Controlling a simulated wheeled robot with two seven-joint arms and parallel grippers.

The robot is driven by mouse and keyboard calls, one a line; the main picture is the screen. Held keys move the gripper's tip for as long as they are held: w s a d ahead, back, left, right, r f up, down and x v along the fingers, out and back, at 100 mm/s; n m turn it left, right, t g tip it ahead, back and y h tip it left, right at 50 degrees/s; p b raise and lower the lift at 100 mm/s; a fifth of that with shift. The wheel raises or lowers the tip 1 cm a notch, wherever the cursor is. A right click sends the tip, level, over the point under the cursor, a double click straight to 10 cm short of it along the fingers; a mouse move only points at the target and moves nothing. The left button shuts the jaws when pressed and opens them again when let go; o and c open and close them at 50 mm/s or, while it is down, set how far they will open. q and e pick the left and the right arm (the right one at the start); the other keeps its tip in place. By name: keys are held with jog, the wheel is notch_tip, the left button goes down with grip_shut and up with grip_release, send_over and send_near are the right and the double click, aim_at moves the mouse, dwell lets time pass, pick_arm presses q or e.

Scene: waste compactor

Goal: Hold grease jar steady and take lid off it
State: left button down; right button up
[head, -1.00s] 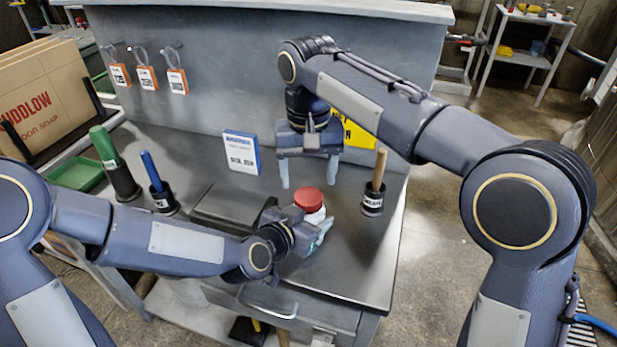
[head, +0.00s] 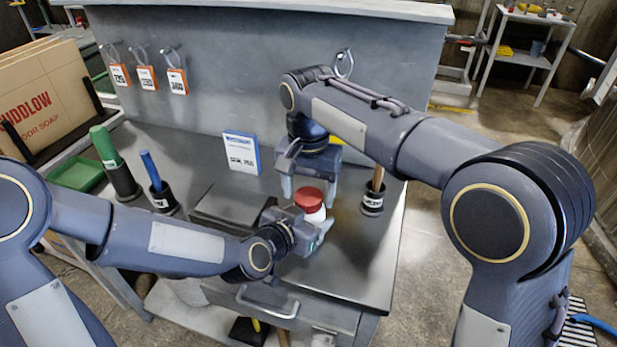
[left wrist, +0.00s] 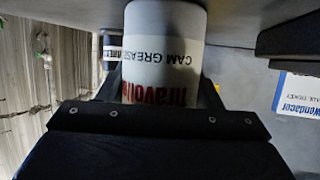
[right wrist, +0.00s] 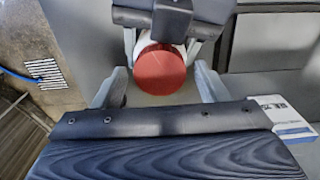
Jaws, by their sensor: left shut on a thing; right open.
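The grease jar (head: 316,215) is white with a red lid (head: 309,198) and stands upright at the front right of the grey bench. My left gripper (head: 318,228) is shut on the jar's body from the left; the left wrist view shows the jar's label (left wrist: 163,55) filling the space between its fingers. My right gripper (head: 309,188) is open above the jar, pointing down. In the right wrist view the lid (right wrist: 160,70) lies between its two fingers, with a visible gap on each side. The lid sits on the jar.
A dark cup with a wooden-handled tool (head: 372,203) stands close right of the jar. A dark flat box (head: 225,205) lies to the left, with a blue-and-white carton (head: 241,153) behind it. Blue (head: 160,190) and green (head: 112,165) tools stand in cups further left.

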jog(key=shift+f, duration=0.1)
jog(key=c, duration=1)
jog(key=n, duration=0.3)
jog(key=o, duration=1.1)
jog(key=shift+c, duration=0.2)
